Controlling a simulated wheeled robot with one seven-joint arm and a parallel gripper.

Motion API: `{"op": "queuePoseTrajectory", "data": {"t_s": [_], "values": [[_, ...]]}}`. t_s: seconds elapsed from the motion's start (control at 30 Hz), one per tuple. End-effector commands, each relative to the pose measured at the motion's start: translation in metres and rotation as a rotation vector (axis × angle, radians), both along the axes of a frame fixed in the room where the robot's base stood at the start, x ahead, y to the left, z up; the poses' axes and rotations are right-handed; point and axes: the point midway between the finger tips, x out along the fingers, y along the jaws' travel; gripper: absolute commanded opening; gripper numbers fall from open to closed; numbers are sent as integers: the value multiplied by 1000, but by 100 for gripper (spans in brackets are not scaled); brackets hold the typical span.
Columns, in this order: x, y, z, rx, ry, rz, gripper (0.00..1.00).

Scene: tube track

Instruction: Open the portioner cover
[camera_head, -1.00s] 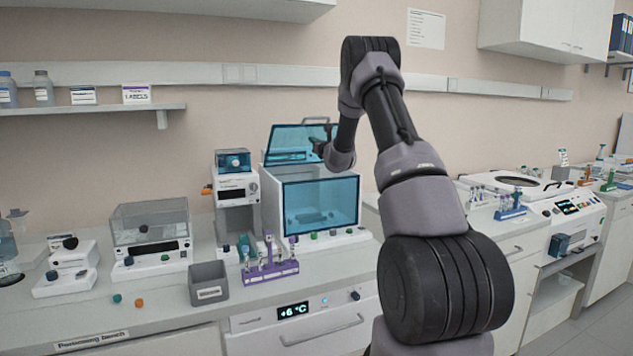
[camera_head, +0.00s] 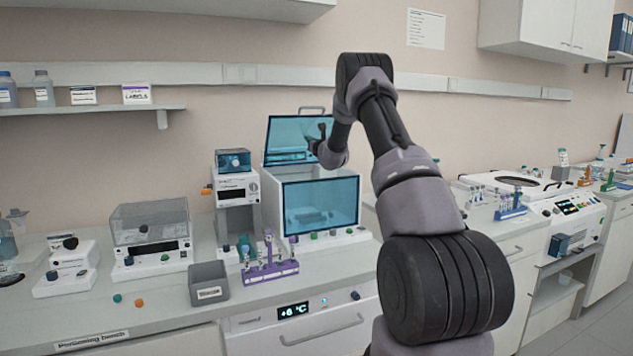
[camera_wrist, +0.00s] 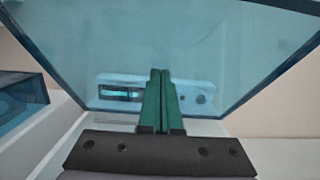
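The portioner appears to be the white box (camera_head: 272,208) with a blue see-through front window. Its blue tinted cover (camera_head: 285,133) is hinged up and stands steeply raised at the back, with a grey handle on its top edge. My gripper (camera_head: 316,138) is at the right side of the raised cover; the arm partly hides this area. In the wrist view the green fingers of my gripper (camera_wrist: 160,78) are pressed together with nothing seen between them. The cover (camera_wrist: 225,50) fills the view behind them; I cannot tell whether the tips touch it.
A small device with a blue top (camera_head: 233,161) stands just left of the box. A purple tube rack (camera_head: 270,270) and a grey bin (camera_head: 208,283) stand in front. A clear-lidded machine (camera_head: 150,222) is further left. A wall rail (camera_head: 240,74) runs behind the cover.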

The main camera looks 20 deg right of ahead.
Motion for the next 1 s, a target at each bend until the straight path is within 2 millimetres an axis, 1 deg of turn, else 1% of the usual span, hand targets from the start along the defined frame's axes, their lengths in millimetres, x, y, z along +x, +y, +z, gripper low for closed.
{"op": "queuePoseTrajectory", "data": {"t_s": [0.9, 0.97, 1.0], "values": [[71, 3, 0, 0, -1, 1, 0], [75, 3, -1, 0, 0, 1, 0], [74, 3, 0, 0, 0, 0, 0]]}}
